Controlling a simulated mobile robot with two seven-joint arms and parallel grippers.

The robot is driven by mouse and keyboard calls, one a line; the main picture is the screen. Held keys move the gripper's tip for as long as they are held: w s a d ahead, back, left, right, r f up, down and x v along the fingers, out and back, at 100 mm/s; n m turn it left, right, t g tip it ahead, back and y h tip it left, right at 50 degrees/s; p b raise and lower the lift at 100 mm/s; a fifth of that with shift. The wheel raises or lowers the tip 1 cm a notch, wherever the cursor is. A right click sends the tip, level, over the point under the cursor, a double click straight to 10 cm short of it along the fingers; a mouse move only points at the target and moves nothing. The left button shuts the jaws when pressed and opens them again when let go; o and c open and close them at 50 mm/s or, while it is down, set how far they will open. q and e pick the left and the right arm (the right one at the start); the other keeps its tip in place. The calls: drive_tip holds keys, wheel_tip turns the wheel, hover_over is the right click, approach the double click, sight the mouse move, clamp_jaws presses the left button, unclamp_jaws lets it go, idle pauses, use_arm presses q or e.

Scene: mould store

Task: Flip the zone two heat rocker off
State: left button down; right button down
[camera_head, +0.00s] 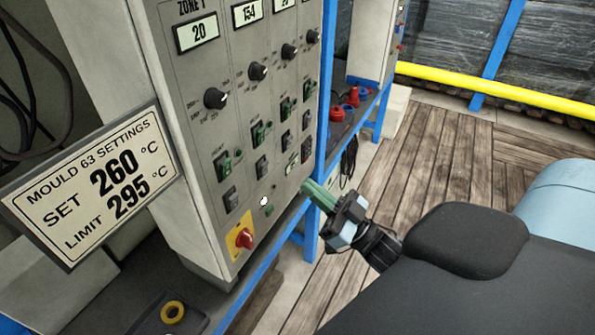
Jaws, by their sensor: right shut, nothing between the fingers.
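The grey control panel (212,130) stands left of centre, with a column of controls per zone. The second column, under the 154 display (247,12), has a black knob (257,71), a green-marked rocker (260,133) and a grey rocker (262,166) below it. The small labels are too blurred to read, so I cannot tell which is the heat rocker or how it is tilted. My right gripper (308,187) is shut and empty, its green fingertips near the panel's lower right edge, below and right of those rockers. My left gripper is not in view.
A red rotary switch on a yellow plate (242,239) sits low on the panel. A mould settings sign (95,188) stands at left. A blue frame post (325,90) borders the panel's right side. A dark tray with a yellow ring (172,312) lies below. Wooden floor is clear at right.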

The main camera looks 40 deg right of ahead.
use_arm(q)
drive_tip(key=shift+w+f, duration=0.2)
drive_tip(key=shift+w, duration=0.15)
use_arm(e)
drive_tip(key=v, duration=0.2)
drive_tip(key=shift+s+f, duration=0.1)
drive_tip(key=shift+f, duration=0.2)
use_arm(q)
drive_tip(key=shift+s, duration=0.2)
